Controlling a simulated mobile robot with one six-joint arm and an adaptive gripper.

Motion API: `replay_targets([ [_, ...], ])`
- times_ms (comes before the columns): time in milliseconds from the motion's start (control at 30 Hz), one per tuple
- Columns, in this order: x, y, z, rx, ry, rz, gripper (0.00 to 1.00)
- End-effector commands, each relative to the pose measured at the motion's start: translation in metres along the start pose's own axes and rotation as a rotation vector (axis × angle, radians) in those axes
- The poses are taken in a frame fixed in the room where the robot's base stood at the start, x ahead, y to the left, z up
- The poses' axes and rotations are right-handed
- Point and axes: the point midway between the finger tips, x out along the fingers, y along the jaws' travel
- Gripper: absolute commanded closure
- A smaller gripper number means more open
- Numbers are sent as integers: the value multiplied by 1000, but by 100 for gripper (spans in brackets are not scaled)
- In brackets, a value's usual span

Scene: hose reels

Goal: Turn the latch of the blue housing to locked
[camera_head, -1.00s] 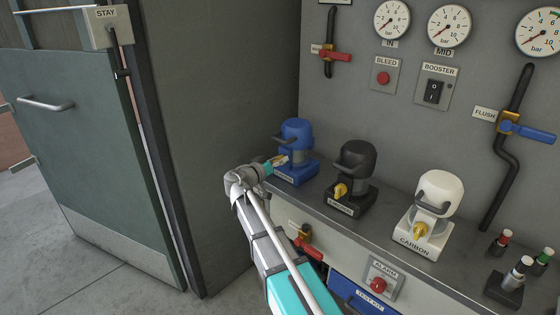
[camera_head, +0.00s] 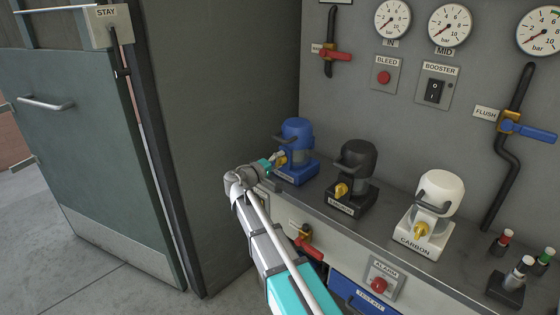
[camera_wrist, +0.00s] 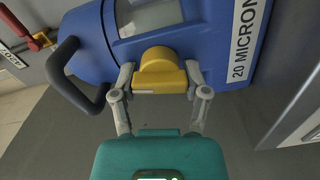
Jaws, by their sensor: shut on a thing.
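The blue housing (camera_head: 296,133) stands at the left end of the shelf, with a dark handle on its side. In the wrist view the housing (camera_wrist: 213,40) fills the top, with a "20 MICRON" label at right. Its yellow latch (camera_wrist: 159,72) sticks out at the front, between my two fingers. My gripper (camera_wrist: 160,88) is shut on the latch, one finger on each side. In the head view my gripper (camera_head: 276,160) reaches the front of the housing, and the yellow latch (camera_head: 282,159) shows just beside it. I cannot read a locked mark.
A black housing (camera_head: 357,168) and a white "CARBON" housing (camera_head: 437,195) stand to the right, each with a yellow latch. Below the shelf are a red-handled valve (camera_head: 306,240) and an alarm button (camera_head: 378,285). A green door (camera_head: 90,150) is at left.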

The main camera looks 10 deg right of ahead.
Motion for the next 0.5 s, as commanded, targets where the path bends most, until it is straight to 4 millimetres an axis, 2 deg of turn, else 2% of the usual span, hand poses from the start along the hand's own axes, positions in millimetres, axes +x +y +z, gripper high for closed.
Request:
replay_targets([
  [200,-2,-1,-3,-139,8,-2,88],
  [500,-2,-2,-3,-221,9,-1,88],
])
